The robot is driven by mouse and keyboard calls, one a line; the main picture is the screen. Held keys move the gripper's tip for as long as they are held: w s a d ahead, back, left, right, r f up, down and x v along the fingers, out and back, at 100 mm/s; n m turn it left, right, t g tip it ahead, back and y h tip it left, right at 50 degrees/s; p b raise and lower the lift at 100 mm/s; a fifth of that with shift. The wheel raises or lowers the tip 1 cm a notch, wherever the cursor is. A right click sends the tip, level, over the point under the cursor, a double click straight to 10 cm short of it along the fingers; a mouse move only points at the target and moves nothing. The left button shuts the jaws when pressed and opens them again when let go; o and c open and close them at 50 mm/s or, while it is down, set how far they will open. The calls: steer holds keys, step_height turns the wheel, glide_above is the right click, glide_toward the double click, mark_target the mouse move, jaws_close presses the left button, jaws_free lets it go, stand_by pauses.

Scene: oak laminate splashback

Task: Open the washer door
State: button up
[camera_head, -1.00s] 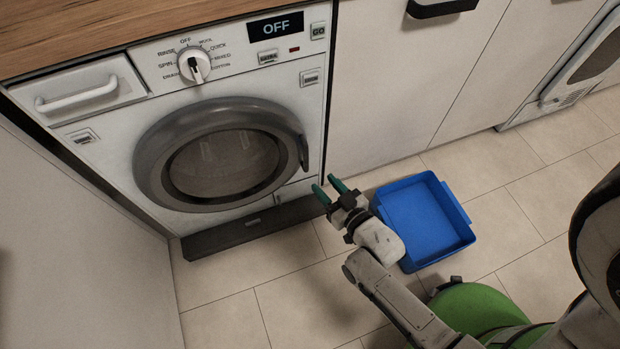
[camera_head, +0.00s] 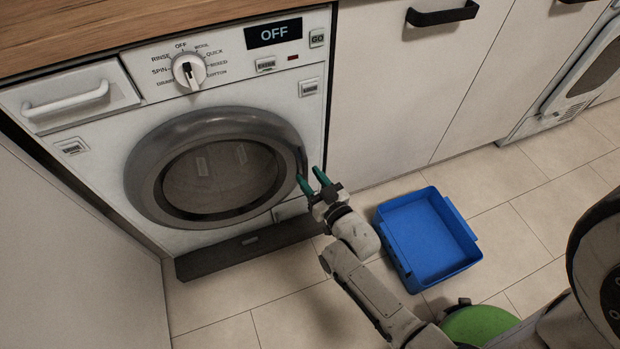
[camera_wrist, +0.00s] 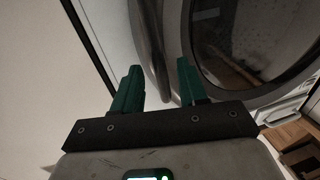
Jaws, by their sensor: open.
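The washer door (camera_head: 150,180) is a round grey ring with a dark glass window, and it is shut on the front of the white washer. Its handle (camera_head: 301,165) is a dark grip on the right side of the ring. My gripper (camera_head: 310,177) is open, with green fingers reaching up to the lower end of the handle. In the wrist view my gripper (camera_wrist: 158,80) has the handle (camera_wrist: 148,45) ahead and between the two finger lines. I cannot tell whether a finger touches it. The door ring (camera_wrist: 183,40) shows at the right there.
A blue tray (camera_head: 392,245) lies on the tiled floor right of my arm. White cabinet doors (camera_head: 385,110) stand right of the washer, with a black handle (camera_head: 441,15). A dark plinth (camera_head: 215,261) runs below the washer. A side panel (camera_head: 70,260) stands at left.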

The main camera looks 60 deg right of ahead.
steer(key=shift+w+d, duration=0.15)
steer(key=shift+w, duration=0.2)
jaws_close()
stand_by(0.5)
